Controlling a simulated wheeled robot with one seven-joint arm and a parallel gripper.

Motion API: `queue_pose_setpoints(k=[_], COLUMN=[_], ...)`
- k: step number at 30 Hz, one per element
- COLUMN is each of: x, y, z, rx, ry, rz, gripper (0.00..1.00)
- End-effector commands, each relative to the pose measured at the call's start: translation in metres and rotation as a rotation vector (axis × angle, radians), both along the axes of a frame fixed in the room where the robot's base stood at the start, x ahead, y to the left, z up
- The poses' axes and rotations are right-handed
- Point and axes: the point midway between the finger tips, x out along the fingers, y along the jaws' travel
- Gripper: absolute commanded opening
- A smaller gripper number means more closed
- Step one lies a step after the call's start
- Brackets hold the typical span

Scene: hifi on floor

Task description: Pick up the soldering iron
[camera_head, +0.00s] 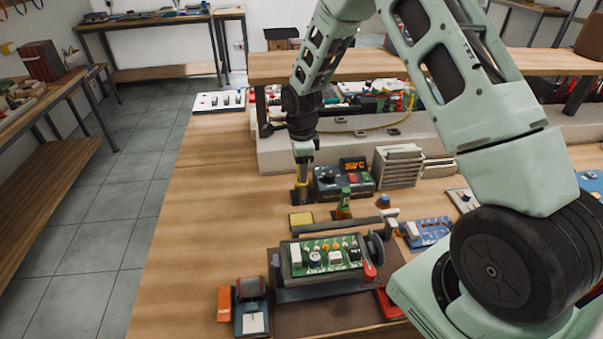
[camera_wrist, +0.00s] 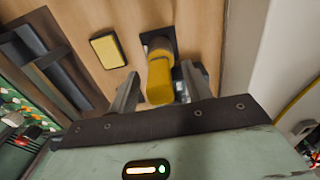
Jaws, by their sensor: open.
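The soldering iron (camera_head: 301,184) shows as a yellow handle standing upright in a small dark holder (camera_head: 298,197), left of the soldering station (camera_head: 343,179). In the wrist view its yellow handle (camera_wrist: 160,82) points up toward the camera, with the dark holder (camera_wrist: 158,42) behind it. My gripper (camera_head: 303,160) points down over the handle. In the wrist view my gripper (camera_wrist: 161,85) is open, with one finger on each side of the handle. I cannot tell whether either finger touches it. The iron's tip is hidden.
A yellow sponge (camera_head: 301,219) lies in front of the holder and also shows in the wrist view (camera_wrist: 108,50). A green circuit board (camera_head: 325,255) sits in a fixture nearer me. A green bottle (camera_head: 344,204) stands close by. The bench left of the holder is clear.

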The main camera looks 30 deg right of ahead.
Motion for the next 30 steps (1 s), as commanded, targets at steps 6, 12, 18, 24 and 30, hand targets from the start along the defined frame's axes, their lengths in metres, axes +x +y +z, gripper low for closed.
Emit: queue_pose_setpoints(k=[6, 12, 18, 24, 30], x=[0.000, 0.000, 0.000, 0.001, 0.001], y=[0.000, 0.000, 0.000, 0.000, 0.000], z=[-0.007, -0.007, -0.006, -0.004, 0.022], rx=[0.000, 0.000, 0.000, -0.001, -0.001], ry=[-0.001, -0.001, -0.001, -0.003, -0.007], rz=[0.000, 0.000, 0.000, 0.000, -0.001], gripper=[0.49, 0.21, 0.05, 0.05, 0.05])
